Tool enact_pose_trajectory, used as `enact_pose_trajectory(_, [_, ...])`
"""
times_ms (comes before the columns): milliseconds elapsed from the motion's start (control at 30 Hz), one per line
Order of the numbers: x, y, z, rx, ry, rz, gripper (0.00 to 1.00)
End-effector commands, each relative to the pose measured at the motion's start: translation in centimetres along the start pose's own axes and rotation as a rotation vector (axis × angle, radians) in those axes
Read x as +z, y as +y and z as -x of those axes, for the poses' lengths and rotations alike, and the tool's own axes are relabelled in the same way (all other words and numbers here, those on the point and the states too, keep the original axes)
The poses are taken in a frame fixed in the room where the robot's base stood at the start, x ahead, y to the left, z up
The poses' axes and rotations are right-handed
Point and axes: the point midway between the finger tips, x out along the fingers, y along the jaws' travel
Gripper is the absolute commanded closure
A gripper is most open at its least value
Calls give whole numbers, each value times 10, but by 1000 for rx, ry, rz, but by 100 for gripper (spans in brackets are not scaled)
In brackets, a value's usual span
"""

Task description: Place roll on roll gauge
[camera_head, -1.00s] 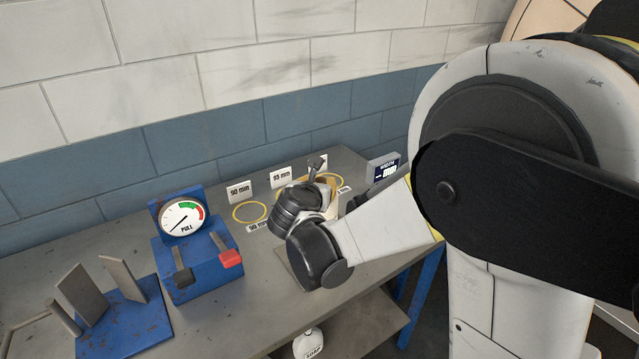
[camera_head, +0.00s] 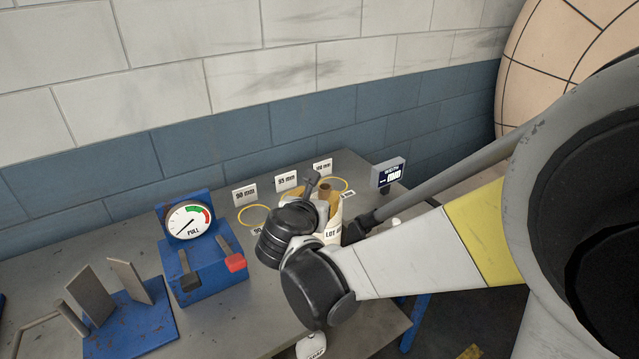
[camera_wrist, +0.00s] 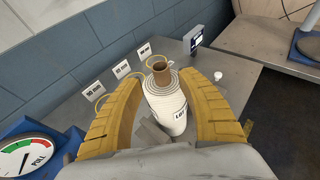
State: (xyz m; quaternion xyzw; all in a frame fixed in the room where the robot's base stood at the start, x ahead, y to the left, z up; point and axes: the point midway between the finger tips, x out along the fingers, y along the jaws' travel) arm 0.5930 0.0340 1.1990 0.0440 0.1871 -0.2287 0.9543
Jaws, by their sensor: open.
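The roll (camera_wrist: 165,100) is white wound material on a brown core, with a "LOT" label on its side. In the wrist view it stands between the spread yellow fingers of my gripper (camera_wrist: 163,84), and a gap shows on both sides of its upper part. In the head view the roll (camera_head: 333,226) is partly hidden behind my wrist, with its core top showing. A small grey box with a "mm" display (camera_head: 387,173) stands at the table's back right; it also shows in the wrist view (camera_wrist: 193,40). Whether the roll rests on a gauge plate is hidden.
Cards marked 90, 95 and 100-something mm (camera_head: 287,181) stand behind yellow rings (camera_head: 254,216) on the grey table (camera_head: 120,248). A blue pull tester with a dial (camera_head: 190,220) and a blue stand (camera_head: 135,330) are at left. The wall is close behind.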

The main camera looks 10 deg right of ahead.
Motion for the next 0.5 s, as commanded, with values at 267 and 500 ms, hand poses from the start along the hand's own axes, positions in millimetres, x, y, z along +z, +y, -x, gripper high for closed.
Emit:
enact_pose_trajectory(267, [0,-1,39,0,3,-11,54])
enact_pose_trajectory(500, [-13,-58,57,-75,180,-608,54])
